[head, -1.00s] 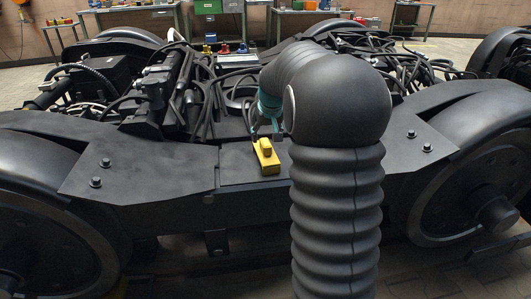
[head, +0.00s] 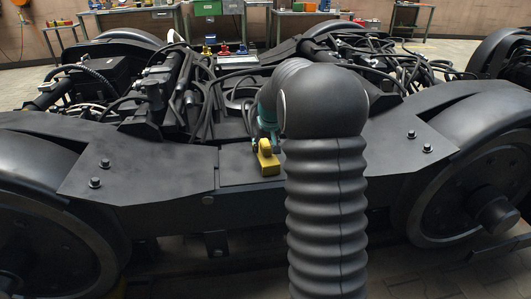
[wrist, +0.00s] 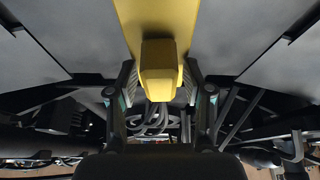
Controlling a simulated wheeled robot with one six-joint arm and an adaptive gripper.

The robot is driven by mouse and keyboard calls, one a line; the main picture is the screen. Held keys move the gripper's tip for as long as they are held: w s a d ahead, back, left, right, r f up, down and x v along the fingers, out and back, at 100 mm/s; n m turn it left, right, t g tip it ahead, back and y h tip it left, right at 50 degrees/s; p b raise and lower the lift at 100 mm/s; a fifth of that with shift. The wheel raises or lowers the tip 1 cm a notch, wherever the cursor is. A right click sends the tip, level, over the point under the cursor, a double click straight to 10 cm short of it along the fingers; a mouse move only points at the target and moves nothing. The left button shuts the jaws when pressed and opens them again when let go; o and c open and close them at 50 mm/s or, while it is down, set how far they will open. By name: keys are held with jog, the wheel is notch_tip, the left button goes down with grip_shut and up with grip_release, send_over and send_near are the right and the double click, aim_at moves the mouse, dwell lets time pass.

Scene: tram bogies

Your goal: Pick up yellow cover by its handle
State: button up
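The yellow cover (head: 268,165) sits on the flat dark top of the bogie's side frame, just left of my arm in the head view. In the wrist view its flat yellow plate (wrist: 159,18) is at the top, with the block-shaped yellow handle (wrist: 159,75) standing out toward the camera. My gripper (wrist: 160,82) is open, with one finger on each side of the handle and a small gap showing on both sides. In the head view the gripper (head: 266,139) is partly hidden behind my arm, close to the cover.
Black cables and pipes (head: 205,105) fill the bogie behind the cover. Bolted plates (head: 140,165) and large wheels (head: 490,180) lie to the sides. Workbenches with boxes (head: 140,14) stand along the back wall. The frame's top left of the cover is clear.

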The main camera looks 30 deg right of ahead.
grip_shut()
jog(key=shift+r, duration=0.1)
